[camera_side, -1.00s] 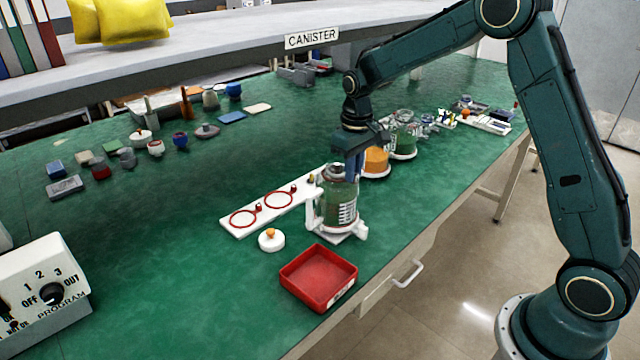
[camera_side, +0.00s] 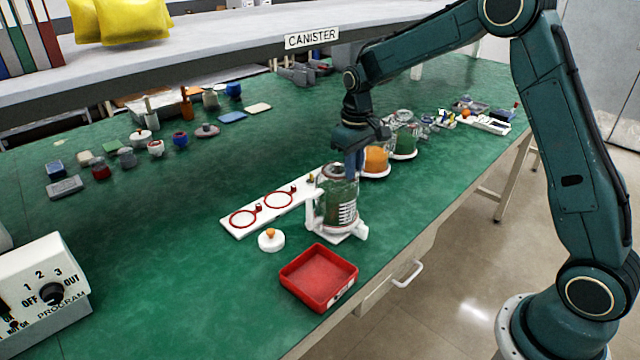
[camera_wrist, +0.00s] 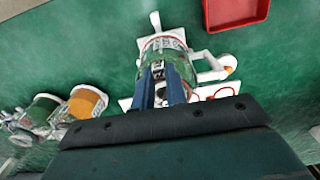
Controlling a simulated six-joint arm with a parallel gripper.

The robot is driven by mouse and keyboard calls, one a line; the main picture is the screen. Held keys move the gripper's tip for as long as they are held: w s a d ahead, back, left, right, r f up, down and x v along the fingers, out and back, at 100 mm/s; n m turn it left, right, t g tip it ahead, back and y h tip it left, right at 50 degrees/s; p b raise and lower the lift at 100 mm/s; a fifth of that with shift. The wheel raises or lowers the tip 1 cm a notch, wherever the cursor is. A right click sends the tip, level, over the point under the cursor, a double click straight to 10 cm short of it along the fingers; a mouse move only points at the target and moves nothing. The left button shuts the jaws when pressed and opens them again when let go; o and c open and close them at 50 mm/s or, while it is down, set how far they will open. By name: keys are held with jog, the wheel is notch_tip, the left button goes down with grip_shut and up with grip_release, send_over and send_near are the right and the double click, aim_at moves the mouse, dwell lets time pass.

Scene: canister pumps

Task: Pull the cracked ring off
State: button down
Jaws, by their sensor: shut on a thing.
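The glass canister (camera_side: 338,208) with green contents and a printed label stands upright in a white holder with a side spout. My gripper (camera_side: 355,168) is at the right of its top rim, fingers pointing down. In the wrist view the two blue fingers (camera_wrist: 160,88) reach over the canister's mouth (camera_wrist: 162,44), a small gap between them. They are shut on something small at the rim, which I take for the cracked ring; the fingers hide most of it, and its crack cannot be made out. Two red rings (camera_side: 243,218) with tabs lie on a white board (camera_side: 299,203).
A white lid (camera_side: 271,240) with an orange knob lies left of the canister. An open, empty red tray (camera_side: 318,278) is in front. Orange (camera_side: 376,160) and green (camera_side: 404,140) canisters stand close behind my gripper.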

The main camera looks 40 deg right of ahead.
notch_tip(320, 180, up, 9)
dwell(5.3)
jog(key=shift+f, duration=0.1)
